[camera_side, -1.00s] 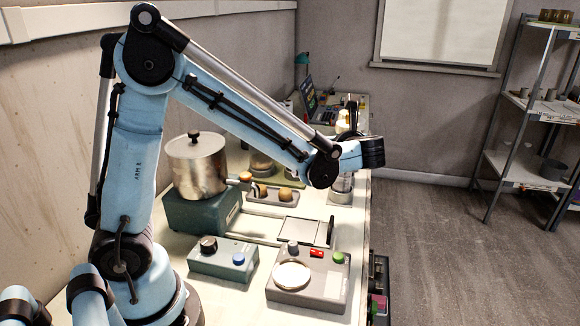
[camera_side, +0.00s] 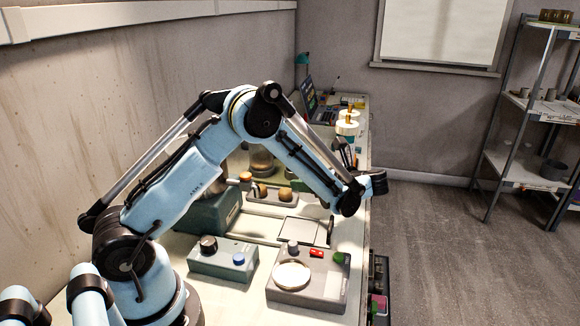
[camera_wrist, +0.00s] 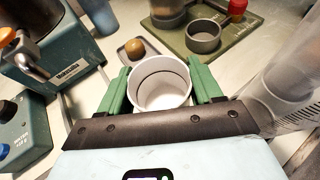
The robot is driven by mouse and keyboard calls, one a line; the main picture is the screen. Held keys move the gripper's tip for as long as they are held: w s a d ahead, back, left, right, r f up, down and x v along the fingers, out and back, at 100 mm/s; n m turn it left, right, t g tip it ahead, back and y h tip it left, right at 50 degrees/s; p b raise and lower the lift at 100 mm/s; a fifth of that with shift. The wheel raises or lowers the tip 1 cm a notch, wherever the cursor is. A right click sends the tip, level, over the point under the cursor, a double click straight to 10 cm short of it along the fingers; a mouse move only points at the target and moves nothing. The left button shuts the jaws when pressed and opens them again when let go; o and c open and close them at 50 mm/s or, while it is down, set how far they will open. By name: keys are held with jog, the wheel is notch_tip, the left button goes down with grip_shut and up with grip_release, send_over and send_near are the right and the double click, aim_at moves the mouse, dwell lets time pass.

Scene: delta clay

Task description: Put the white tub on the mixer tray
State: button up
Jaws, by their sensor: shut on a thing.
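The white tub (camera_wrist: 161,88) is round, open-topped and looks empty. It sits between the two green fingers of my gripper (camera_wrist: 158,72) in the wrist view, and they are shut on its sides. An olive-green tray (camera_wrist: 226,50) lies beyond the tub at the upper right of the wrist view. In the side view my wrist is low over the bench's right edge, and the tub cannot be made out.
A teal machine (camera_wrist: 62,70) with a tap stands at the left of the wrist view. A small tray with a brown ball (camera_wrist: 134,47) lies just beyond the tub. A control box (camera_side: 308,280) stands at the bench's front.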

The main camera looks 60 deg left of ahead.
jog(key=shift+f, duration=1.85)
jog(key=shift+f, duration=0.15)
jog(key=o, duration=1)
